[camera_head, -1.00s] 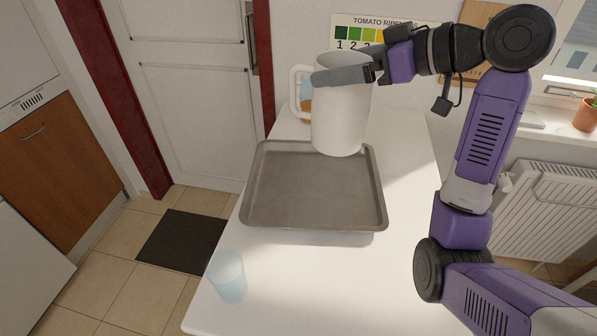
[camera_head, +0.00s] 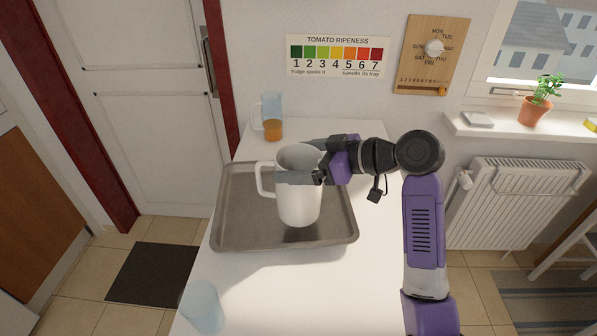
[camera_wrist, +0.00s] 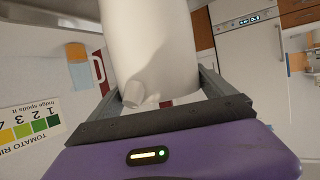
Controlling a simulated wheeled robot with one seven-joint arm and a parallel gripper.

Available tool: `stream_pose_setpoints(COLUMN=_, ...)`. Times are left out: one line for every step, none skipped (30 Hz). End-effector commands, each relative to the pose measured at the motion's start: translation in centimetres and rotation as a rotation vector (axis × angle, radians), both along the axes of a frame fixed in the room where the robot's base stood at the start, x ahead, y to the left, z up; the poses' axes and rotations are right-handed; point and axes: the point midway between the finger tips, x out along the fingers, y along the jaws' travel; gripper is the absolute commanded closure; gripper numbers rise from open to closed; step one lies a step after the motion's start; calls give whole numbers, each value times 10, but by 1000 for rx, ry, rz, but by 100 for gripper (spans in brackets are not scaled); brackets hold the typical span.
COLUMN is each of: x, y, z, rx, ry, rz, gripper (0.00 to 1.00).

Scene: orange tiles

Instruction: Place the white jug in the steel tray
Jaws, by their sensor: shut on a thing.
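The white jug (camera_head: 298,202) is upright over the steel tray (camera_head: 234,226), with its handle to the left. My gripper (camera_head: 300,176) is shut on the jug near its rim, from the right. The jug's base appears over the tray's floor, right of its middle; I cannot tell whether it touches. In the wrist view the jug (camera_wrist: 152,45) fills the space between the fingers, and the tray's edge shows at the top left.
A clear jug with orange liquid (camera_head: 272,118) stands on the white table (camera_head: 262,280) behind the tray. A pale blue cup (camera_head: 203,308) stands at the front left. Some table is bare in front of the tray. A wall chart and a window sill are behind.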

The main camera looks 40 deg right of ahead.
Motion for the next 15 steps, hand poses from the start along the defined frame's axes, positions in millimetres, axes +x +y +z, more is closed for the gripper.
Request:
stream_pose_setpoints(x=-1, y=0, z=-8, rx=3, ry=2, rz=-1, gripper=79)
stream_pose_setpoints(x=0, y=0, z=-13, rx=4, ry=3, rz=-1, gripper=79)
stream_pose_setpoints(x=0, y=0, z=-19, rx=4, ry=3, rz=-1, gripper=79)
stream_pose_setpoints(x=0, y=0, z=-23, rx=4, ry=3, rz=-1, gripper=79)
stream_pose_setpoints(x=0, y=0, z=-25, rx=3, ry=1, rz=-1, gripper=79)
stream_pose_setpoints(x=0, y=0, z=-29, rx=2, ry=0, rz=-1, gripper=79)
stream_pose_setpoints(x=0, y=0, z=-31, rx=2, ry=1, rz=-1, gripper=79)
stream_pose_setpoints(x=0, y=0, z=-32, rx=2, ry=1, rz=-1, gripper=79)
stream_pose_setpoints(x=0, y=0, z=-33, rx=1, ry=-1, rz=0, gripper=79)
stream_pose_setpoints(x=0, y=0, z=-33, rx=1, ry=-1, rz=0, gripper=79)
stream_pose_setpoints(x=0, y=0, z=-33, rx=1, ry=-1, rz=-1, gripper=79)
stream_pose_setpoints(x=0, y=0, z=-33, rx=0, ry=-1, rz=-1, gripper=79)
stream_pose_setpoints(x=0, y=0, z=-33, rx=0, ry=-1, rz=-1, gripper=79)
stream_pose_setpoints(x=0, y=0, z=-33, rx=0, ry=-1, rz=-1, gripper=79)
stream_pose_setpoints(x=0, y=0, z=-33, rx=0, ry=-1, rz=0, gripper=79)
